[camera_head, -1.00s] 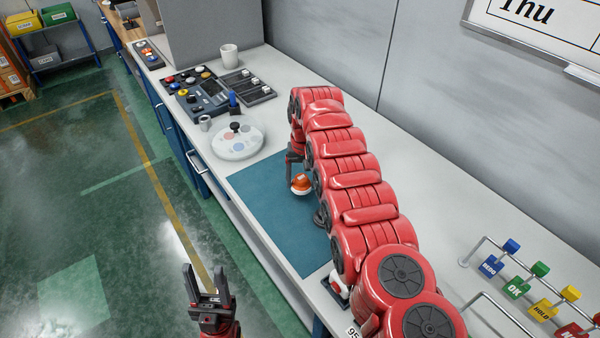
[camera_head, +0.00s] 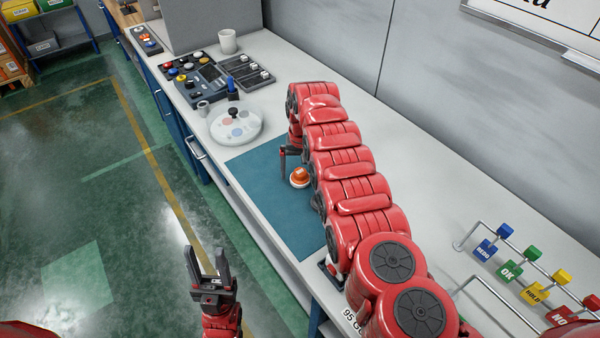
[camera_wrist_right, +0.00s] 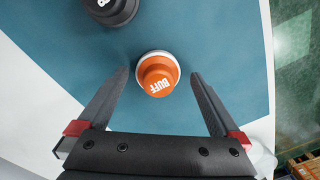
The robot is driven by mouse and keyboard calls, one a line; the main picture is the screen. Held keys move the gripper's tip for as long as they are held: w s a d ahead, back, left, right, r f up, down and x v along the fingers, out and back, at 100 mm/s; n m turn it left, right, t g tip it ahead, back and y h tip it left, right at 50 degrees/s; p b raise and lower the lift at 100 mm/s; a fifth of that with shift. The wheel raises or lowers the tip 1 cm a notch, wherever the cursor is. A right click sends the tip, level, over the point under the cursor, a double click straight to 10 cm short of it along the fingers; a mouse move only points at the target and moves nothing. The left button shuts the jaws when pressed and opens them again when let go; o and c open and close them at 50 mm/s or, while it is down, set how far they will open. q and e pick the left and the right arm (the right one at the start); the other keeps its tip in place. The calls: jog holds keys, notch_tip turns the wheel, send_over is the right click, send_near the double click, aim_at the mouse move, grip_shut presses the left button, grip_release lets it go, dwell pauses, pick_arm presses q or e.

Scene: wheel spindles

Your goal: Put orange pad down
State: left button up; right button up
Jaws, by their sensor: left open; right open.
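The orange pad (camera_head: 300,176), with a pale base, rests on the blue mat (camera_head: 262,190). In the right wrist view the pad (camera_wrist_right: 158,76) reads "BUFF" and sits beyond and between the open fingers, touching neither. My right gripper (camera_head: 288,158) is just above and beside the pad, partly hidden by my red arm; its fingers show apart in the wrist view (camera_wrist_right: 158,100). My left gripper (camera_head: 207,262) is open and empty over the floor, left of the bench.
A dark knob-like pad (camera_wrist_right: 110,8) stands near the orange one. A round white turntable (camera_head: 235,124) is beyond the mat, with a control panel (camera_head: 198,82) and a cup (camera_head: 228,42) behind. A rack of coloured tags (camera_head: 510,262) stands at right.

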aim_at(302, 171)
notch_tip(302, 171, up, 11)
jog(key=b, duration=0.2)
jog(key=shift+d, duration=0.25)
jog(key=shift+r, duration=0.15)
